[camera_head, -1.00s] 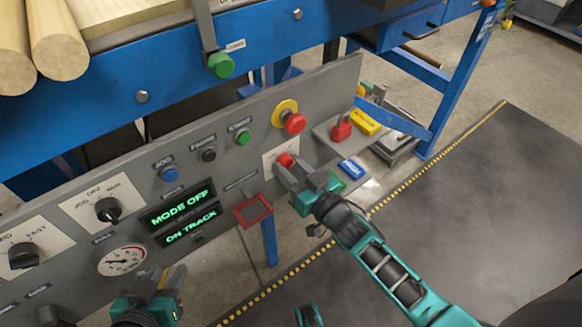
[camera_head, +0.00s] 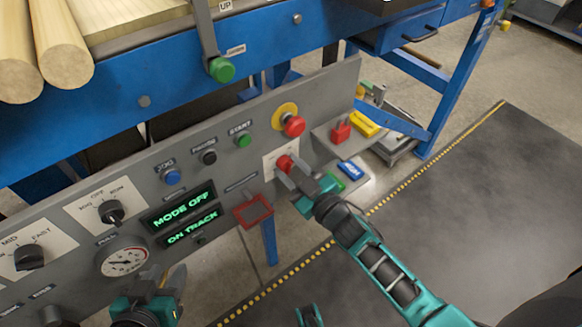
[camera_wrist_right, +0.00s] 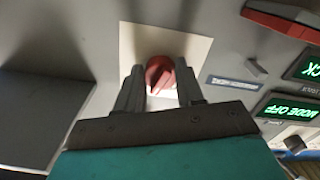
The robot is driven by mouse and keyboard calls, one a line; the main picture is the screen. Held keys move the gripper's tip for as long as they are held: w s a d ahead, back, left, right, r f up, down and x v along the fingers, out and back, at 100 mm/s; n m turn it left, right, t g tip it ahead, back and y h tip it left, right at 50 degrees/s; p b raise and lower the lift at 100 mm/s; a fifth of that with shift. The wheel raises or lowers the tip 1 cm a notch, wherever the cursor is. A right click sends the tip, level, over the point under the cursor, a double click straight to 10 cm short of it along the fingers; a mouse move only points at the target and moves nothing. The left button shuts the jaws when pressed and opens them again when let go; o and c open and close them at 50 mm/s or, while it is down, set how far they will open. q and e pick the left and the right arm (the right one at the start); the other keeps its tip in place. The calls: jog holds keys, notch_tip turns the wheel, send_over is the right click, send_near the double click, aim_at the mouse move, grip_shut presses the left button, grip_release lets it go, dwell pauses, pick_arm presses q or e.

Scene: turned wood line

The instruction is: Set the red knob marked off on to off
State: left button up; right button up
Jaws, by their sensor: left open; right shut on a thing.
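The red knob (camera_head: 284,162) sits on a white plate on the grey control panel, below the red emergency button. My right gripper (camera_head: 290,172) is at the knob, shut on it. In the right wrist view the red knob (camera_wrist_right: 158,74) shows between the two fingers (camera_wrist_right: 160,88), which partly hide it. The knob's off and on marks are not readable. My left gripper (camera_head: 166,282) is open and empty, low in front of the panel near the gauge.
A red emergency button (camera_head: 294,126) on a yellow ring is just above the knob. A red-framed holder (camera_head: 254,212) and a green-lit display reading MODE OFF (camera_head: 183,208) are to the left. A ledge with padlocks (camera_head: 341,132) is to the right.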

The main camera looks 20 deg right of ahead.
jog(key=n+b, duration=0.1)
jog(key=n, duration=1.1)
jog(key=shift+d, duration=0.1)
jog(key=shift+r+n, duration=0.1)
jog(key=shift+n, duration=0.3)
jog(key=o, duration=1)
jog(key=shift+o, duration=0.2)
jog(key=shift+s, duration=0.1)
jog(key=p+v, duration=0.1)
jog(key=v, duration=1.1)
jog(key=shift+s+p, duration=0.35)
jog(key=shift+p, duration=0.05)
jog(key=shift+d+r, duration=0.1)
jog(key=shift+d, duration=0.05)
